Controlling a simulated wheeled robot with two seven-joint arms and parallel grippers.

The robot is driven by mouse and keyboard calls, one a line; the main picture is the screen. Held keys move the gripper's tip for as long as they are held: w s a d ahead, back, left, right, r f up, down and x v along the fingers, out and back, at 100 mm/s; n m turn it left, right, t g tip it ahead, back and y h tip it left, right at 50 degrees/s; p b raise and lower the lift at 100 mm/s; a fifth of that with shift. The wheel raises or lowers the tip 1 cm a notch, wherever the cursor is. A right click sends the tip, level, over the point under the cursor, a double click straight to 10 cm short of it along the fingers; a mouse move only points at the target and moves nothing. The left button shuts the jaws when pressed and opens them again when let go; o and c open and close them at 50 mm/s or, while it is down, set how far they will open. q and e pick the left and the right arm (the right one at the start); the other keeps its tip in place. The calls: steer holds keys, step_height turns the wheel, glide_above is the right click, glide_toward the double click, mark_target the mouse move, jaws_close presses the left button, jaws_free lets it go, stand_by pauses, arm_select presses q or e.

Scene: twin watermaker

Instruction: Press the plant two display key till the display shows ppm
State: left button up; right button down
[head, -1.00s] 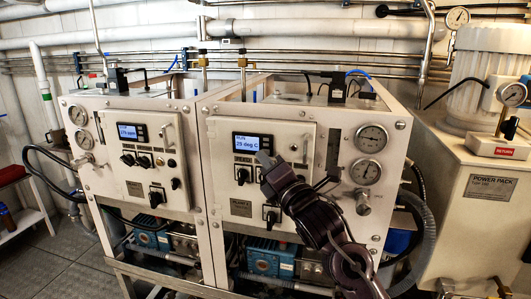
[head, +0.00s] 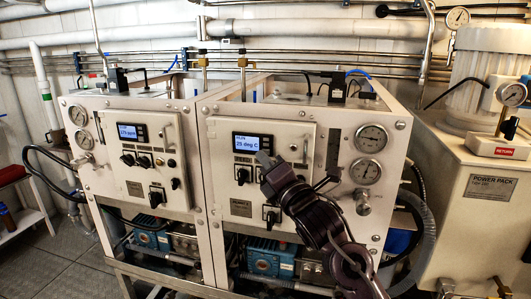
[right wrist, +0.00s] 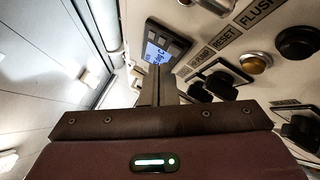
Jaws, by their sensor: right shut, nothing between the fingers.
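The plant two display (head: 248,147) is on the right-hand cabinet's white panel. It is lit blue and reads a temperature in "deg C". My right gripper (head: 266,166) is shut and empty, its fingertips at the display's lower right corner. In the right wrist view the shut fingers (right wrist: 157,88) reach up to the display unit (right wrist: 158,52) and cover part of it. Dark keys (right wrist: 178,42) show along the unit's edge beside the screen. I cannot tell whether the fingertips touch a key. My left gripper is out of view.
The plant one display (head: 127,131) on the left cabinet shows a ppm reading. Black knobs and an amber button (right wrist: 256,62) sit near my fingers. Gauges (head: 371,138) are to the right of the panel. The power pack (head: 485,187) stands at far right.

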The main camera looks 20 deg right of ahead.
steer(key=shift+w+d, duration=0.1)
steer(key=shift+w+d, duration=0.15)
steer(key=shift+w, duration=0.15)
steer(key=shift+w+d, duration=0.2)
steer(key=shift+w, duration=0.05)
stand_by(0.8)
steer(key=shift+s+a+b, duration=0.35)
steer(key=shift+s+a, duration=0.05)
steer(key=shift+s, duration=0.25)
steer(key=shift+a, duration=0.1)
steer(key=shift+s+a+b, duration=0.35)
steer(key=shift+s+a, duration=0.1)
steer(key=shift+s, duration=0.25)
steer(key=shift+s+a+b, duration=0.3)
steer(key=shift+s+a, duration=0.1)
steer(key=shift+s, duration=0.25)
steer(key=shift+s+a+b, duration=0.35)
steer(key=shift+s+a, duration=0.1)
steer(key=shift+s, duration=0.25)
